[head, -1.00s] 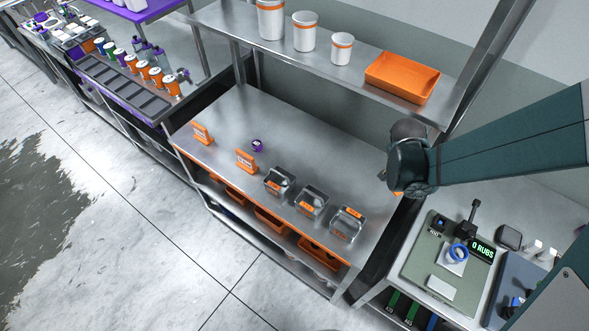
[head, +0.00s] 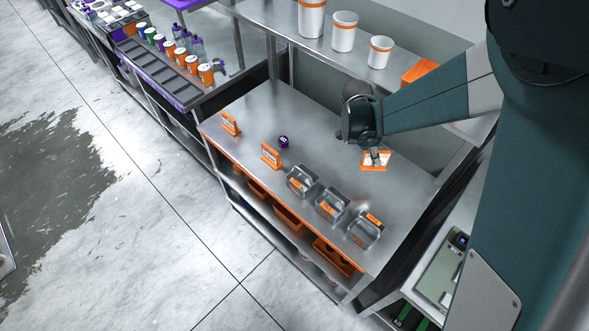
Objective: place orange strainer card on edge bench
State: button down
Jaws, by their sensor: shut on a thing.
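My gripper (head: 374,150) is shut on an orange card (head: 376,165) with a pale middle, likely the strainer card, and holds it over the right part of the steel bench (head: 325,143). The exact gap between card and bench top cannot be told. The bench has an orange front edge strip. Two more orange cards, a left one (head: 231,124) and a right one (head: 271,155), stand upright along its front left. The fingertips are small and partly hidden by the card and wrist.
A small purple object (head: 283,142) lies behind the cards. A shelf above holds white jars (head: 343,32) and an orange tray (head: 419,71). The back left of the bench top is clear.

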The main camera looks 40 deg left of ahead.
jog(key=s+a+f+m+g+h+b, duration=0.1)
jog(key=s+a+m, duration=0.1)
jog(key=a, duration=1.1)
jog(key=s+a+m+b, duration=0.1)
jog(key=s+a+m, duration=0.1)
jog(key=a, duration=1.2)
jog(key=s+a+m+g+b, duration=0.1)
jog(key=s+a+m, duration=0.1)
jog(key=s+a, duration=0.5)
jog(key=s+a+m+g, duration=0.1)
jog(key=s+a+m, duration=0.1)
jog(key=s+a, duration=0.5)
jog(key=a, duration=0.6)
jog(key=shift+a+m+b, duration=0.2)
jog(key=shift+m+b, duration=0.1)
jog(key=shift+b, duration=0.05)
jog(key=shift+f, duration=0.1)
jog(key=shift+f, duration=3.1)
jog(key=shift+f, duration=1.9)
